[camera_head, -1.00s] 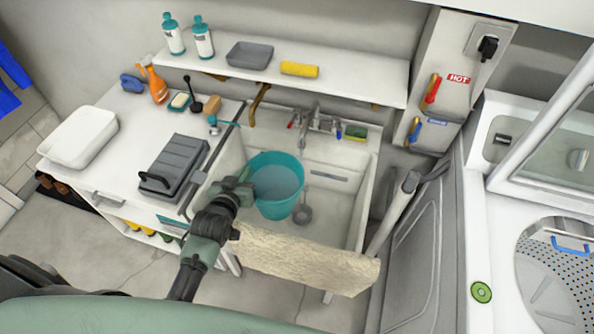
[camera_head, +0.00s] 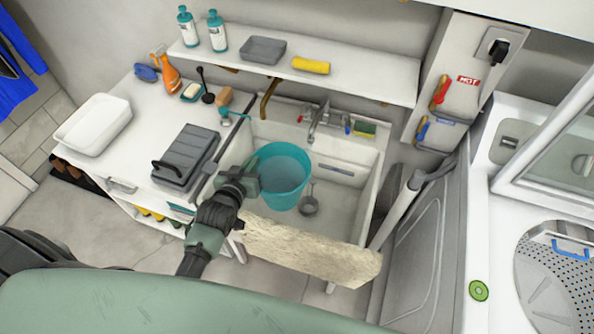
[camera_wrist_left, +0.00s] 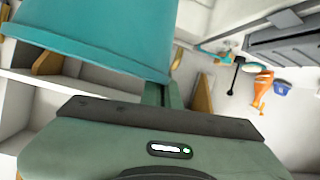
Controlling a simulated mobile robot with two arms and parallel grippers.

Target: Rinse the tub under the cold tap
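The tub (camera_head: 284,178) is a teal round bucket inside the white sink (camera_head: 345,215), in its left half, below and left of the tap (camera_head: 318,120). Its inside looks paler low down; I cannot tell whether that is water. My left gripper (camera_head: 250,177) is at the tub's left side near the rim, shut on its wall. In the left wrist view the tub (camera_wrist_left: 100,35) fills the upper left, against the fingers (camera_wrist_left: 162,92). The tap has a red handle on the left and a blue one on the right. My right gripper is not in view.
A pale rough slab (camera_head: 310,250) is along the sink's front. A shelf (camera_head: 350,80) is above the tap. The left counter holds a grey case (camera_head: 186,157) and white tray (camera_head: 93,125).

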